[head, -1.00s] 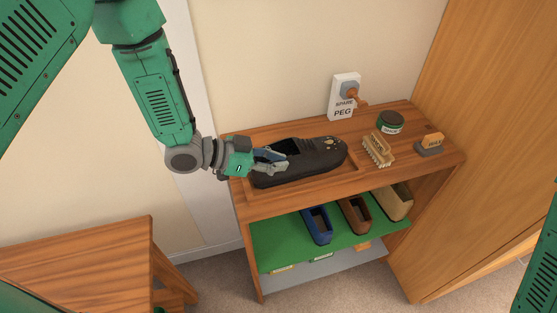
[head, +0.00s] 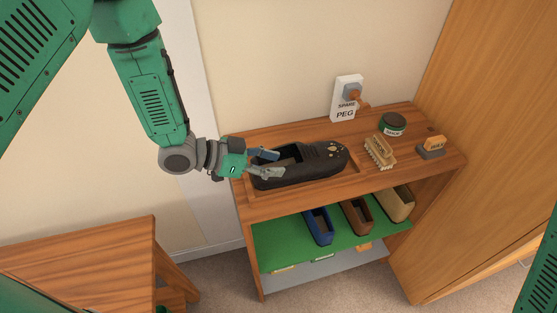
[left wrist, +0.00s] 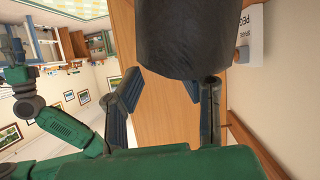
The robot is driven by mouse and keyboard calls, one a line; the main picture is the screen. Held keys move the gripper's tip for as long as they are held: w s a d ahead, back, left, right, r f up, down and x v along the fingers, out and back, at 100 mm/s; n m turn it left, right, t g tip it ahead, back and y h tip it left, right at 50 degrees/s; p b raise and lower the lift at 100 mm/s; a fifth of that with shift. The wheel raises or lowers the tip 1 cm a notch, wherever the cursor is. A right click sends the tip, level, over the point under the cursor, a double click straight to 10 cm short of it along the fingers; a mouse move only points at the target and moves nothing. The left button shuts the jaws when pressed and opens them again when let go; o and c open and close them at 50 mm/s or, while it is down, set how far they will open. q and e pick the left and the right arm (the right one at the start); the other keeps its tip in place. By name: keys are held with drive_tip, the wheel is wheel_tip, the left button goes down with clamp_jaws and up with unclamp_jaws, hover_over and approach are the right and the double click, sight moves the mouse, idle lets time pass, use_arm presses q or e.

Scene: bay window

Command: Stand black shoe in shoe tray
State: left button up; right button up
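The black shoe (head: 318,160) rests upright on its sole on top of the wooden shoe unit, toe to the right, opening up. It appears to sit within a shallow wooden tray (head: 247,189), whose far side is largely hidden by the shoe. My left gripper (head: 272,163) is at the heel end, its two fingers apart. In the left wrist view the open gripper (left wrist: 165,95) shows bare wood between its fingers, and the dark heel of the shoe (left wrist: 195,38) lies just beyond them. I cannot tell whether a finger touches it. My right gripper is out of view.
A brush (head: 380,151), a round tin (head: 393,123) and a wax block (head: 433,146) stand right of the shoe. A peg plate (head: 346,98) is behind. Blue, brown and tan shoes stand on the green shelf (head: 285,245) below. A wooden table (head: 80,255) is at lower left.

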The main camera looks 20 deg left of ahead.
use_arm(q)
drive_tip(key=shift+p+v, duration=1.25)
drive_tip(key=shift+v, duration=1.35)
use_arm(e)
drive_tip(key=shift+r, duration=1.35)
